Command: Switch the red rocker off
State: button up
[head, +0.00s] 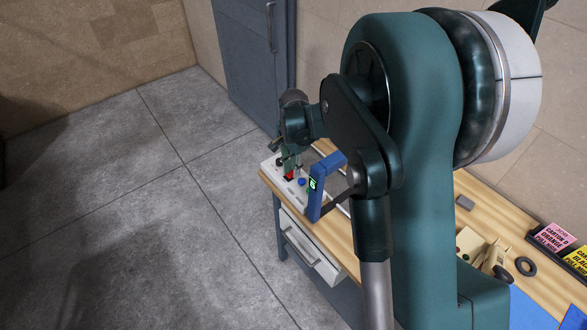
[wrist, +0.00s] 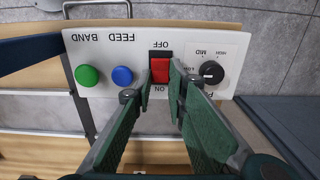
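The red rocker (wrist: 161,71) sits on a white control panel (wrist: 207,47), between the printed words OFF and ON, which read upside down in the wrist view. Its red face shows nearer ON, with a dark part toward OFF. My gripper (wrist: 162,66) is over the panel, its green fingers apart and nothing held, with the tips on either side of the rocker. I cannot tell whether they touch the panel. In the head view the red rocker (head: 289,175) is a small patch below my gripper (head: 288,160), partly hidden by it.
The panel also carries a green button (wrist: 87,75), a blue button (wrist: 122,76) and a black knob (wrist: 211,72). The panel is at the end of a wooden bench (head: 480,195); a grey cabinet (head: 253,60) stands behind.

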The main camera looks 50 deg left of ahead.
jog(key=shift+s, duration=0.1)
jog(key=shift+c, duration=0.2)
jog(key=shift+o, duration=0.2)
jog(key=shift+s+t+b, duration=0.2)
jog(key=shift+t+b, duration=0.3)
jog(key=shift+b, duration=0.2)
jog(key=shift+s+r+t+b, duration=0.1)
jog(key=shift+t+b, duration=0.55)
jog(key=shift+t, duration=0.05)
jog(key=o, duration=0.6)
jog(key=shift+r, duration=0.15)
jog(key=shift+v, duration=5.9)
